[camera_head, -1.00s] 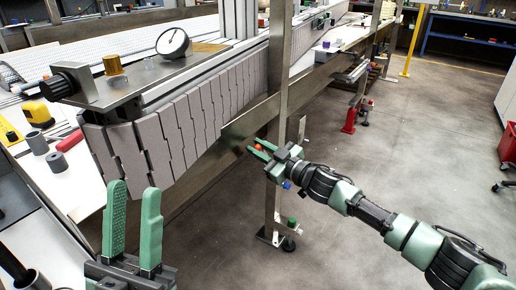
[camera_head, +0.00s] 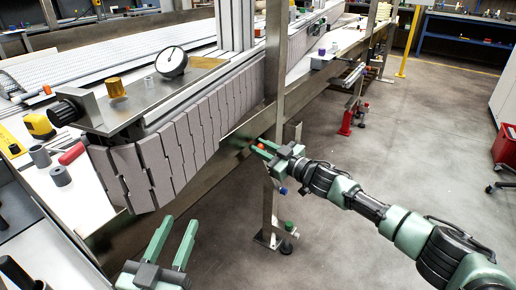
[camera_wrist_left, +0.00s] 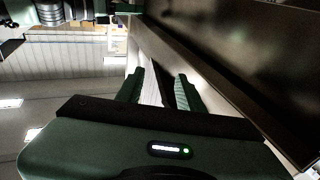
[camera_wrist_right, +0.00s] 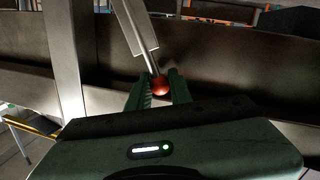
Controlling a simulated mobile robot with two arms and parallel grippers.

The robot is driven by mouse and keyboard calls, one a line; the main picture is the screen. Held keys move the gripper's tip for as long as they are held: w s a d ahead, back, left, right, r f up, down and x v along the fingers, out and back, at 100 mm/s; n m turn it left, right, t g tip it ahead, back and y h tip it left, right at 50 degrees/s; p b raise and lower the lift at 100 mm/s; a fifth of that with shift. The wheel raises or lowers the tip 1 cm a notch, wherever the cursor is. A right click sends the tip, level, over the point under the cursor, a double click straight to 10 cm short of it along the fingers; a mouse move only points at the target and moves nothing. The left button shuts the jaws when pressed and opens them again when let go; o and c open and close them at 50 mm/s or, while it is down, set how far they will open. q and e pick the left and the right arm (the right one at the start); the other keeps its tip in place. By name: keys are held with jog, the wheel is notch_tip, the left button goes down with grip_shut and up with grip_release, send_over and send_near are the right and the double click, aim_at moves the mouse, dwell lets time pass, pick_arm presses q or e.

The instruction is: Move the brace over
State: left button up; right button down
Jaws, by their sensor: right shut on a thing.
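My right gripper (camera_head: 257,144) is shut on a small red ball knob (camera_wrist_right: 160,86), beside a steel upright (camera_head: 271,180) of the conveyor frame. In the right wrist view the knob sits between the fingers at the lower end of a thin rod (camera_wrist_right: 148,62), below a pale flat plate (camera_wrist_right: 133,25). I cannot tell for sure which part is the brace. My left gripper (camera_head: 178,222) is open and empty, low in front of the conveyor's near end. The left wrist view shows its two fingers apart, beside a dark metal surface (camera_wrist_left: 230,55).
The conveyor's grey slatted belt (camera_head: 180,150) fills the left and middle. A dial gauge (camera_head: 172,62) and a brass cylinder (camera_head: 116,88) stand on its end plate. A yellow tool (camera_head: 38,125) and grey cylinders lie at the left. The floor (camera_head: 400,150) on the right is largely clear.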

jog(key=shift+w+d+r, duration=0.15)
jog(key=shift+w+d, duration=0.05)
jog(key=shift+w, duration=0.05)
pick_arm(q)
jog(key=f, duration=0.1)
jog(key=f+g, duration=0.1)
jog(key=shift+a+f+g+y, duration=0.25)
jog(key=shift+f+g+y, duration=0.05)
jog(key=shift+f+y, duration=0.1)
pick_arm(e)
jog(key=c, duration=1.3)
grip_release()
jog(key=shift+s, duration=0.1)
pick_arm(q)
jog(key=s+a+f+g+y+p, duration=0.2)
jog(key=s+f+g, duration=0.3)
jog(key=f, duration=0.5)
jog(key=shift+a+f+g+p, duration=0.3)
jog(key=shift+a+g+p, duration=0.15)
jog(key=shift+g, duration=0.45)
pick_arm(e)
jog(key=shift+v, duration=3.85)
